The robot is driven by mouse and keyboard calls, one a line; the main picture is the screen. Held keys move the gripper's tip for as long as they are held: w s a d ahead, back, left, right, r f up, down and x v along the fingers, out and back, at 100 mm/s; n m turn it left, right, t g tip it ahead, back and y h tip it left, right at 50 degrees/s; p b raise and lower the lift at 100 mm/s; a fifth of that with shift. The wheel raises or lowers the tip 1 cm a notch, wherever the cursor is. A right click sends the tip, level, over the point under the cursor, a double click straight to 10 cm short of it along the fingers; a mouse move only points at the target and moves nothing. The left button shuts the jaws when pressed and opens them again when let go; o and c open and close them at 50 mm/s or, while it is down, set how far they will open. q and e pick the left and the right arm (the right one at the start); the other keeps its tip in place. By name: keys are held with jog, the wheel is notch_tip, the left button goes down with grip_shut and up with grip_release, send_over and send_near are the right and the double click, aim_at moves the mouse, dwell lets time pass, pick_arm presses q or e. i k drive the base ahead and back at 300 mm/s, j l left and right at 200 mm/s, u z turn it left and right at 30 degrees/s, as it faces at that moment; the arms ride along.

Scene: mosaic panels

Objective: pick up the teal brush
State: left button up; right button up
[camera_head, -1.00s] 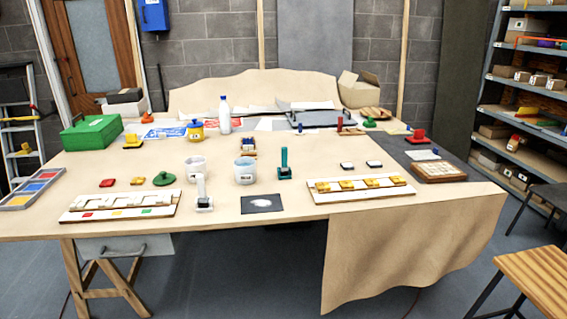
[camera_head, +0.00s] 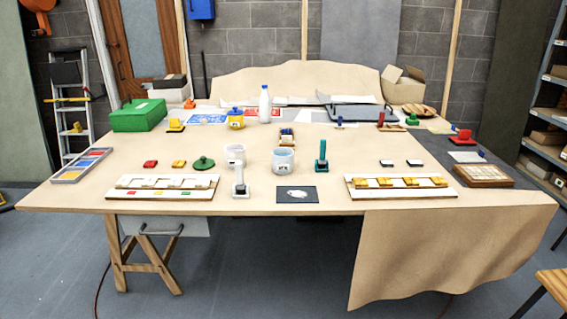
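The teal brush (camera_head: 322,156) stands upright on the table, to the right of the light blue mug (camera_head: 284,161). It has a tall teal handle and a wider dark base. A similar white brush (camera_head: 240,180) stands nearer the front edge, to its left. Neither of my grippers shows in the head view.
The table (camera_head: 120,245) spans the view, with a paper cover hanging over its front right. A dark square plate (camera_head: 296,194) lies in front of the teal brush. Mosaic panels lie left (camera_head: 160,194) and right (camera_head: 400,194).

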aim_at(321, 161)
jog(key=i+l+u, duration=0.1)
jog(key=u, duration=0.7)
jog(key=l+u, duration=0.3)
jog(key=l, duration=0.15)
jog(key=l+u, duration=0.55)
jog(key=l, duration=0.85)
